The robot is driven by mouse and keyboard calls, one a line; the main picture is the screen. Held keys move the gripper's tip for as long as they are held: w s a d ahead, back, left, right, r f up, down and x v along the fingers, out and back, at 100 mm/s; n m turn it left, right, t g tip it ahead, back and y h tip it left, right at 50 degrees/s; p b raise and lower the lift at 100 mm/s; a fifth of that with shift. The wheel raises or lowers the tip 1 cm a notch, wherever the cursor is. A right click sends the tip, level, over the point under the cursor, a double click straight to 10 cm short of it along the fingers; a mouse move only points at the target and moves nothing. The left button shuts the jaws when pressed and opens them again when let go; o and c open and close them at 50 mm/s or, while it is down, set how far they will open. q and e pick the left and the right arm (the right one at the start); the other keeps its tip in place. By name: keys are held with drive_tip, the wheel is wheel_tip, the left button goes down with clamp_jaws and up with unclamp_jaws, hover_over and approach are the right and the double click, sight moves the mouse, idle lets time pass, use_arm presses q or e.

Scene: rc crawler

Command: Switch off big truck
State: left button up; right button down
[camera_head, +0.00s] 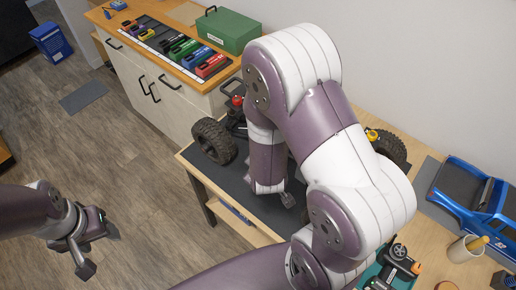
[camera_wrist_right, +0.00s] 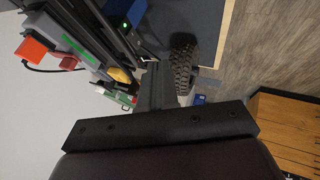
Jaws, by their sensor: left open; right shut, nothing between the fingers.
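The big truck stands on a dark mat (camera_head: 240,183) on the wooden workbench, mostly hidden behind my right arm in the head view. One large black tire (camera_head: 213,140) shows left of the arm and another (camera_head: 391,147) right of it. In the right wrist view I see its chassis, a tire (camera_wrist_right: 183,65), a grey box with a green stripe (camera_wrist_right: 78,47), a red connector (camera_wrist_right: 34,49) and a small dark part with a green light (camera_wrist_right: 125,25). My right gripper (camera_wrist_right: 155,72) is shut and empty, close to the chassis; contact is unclear. My left gripper (camera_head: 98,250) is open and empty, over the floor.
A cabinet behind holds a green box (camera_head: 224,30) and a row of coloured packs (camera_head: 185,48). Right of the truck are a blue car body (camera_head: 463,195), a cup (camera_head: 464,250) and a teal vehicle (camera_head: 392,268). Floor at left is mostly free.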

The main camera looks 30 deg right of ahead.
use_arm(q)
drive_tip(key=shift+w+a+r+p, duration=0.15)
drive_tip(key=shift+w+r+p, duration=0.15)
drive_tip(key=shift+r+p, duration=0.3)
use_arm(e)
drive_tip(key=w+d+f, duration=0.5)
drive_tip(key=w+f, duration=0.3)
drive_tip(key=shift+d, duration=0.2)
use_arm(q)
drive_tip(key=shift+w+a+f, duration=0.1)
use_arm(e)
drive_tip(key=shift+w+f, duration=0.1)
drive_tip(key=shift+w, duration=0.05)
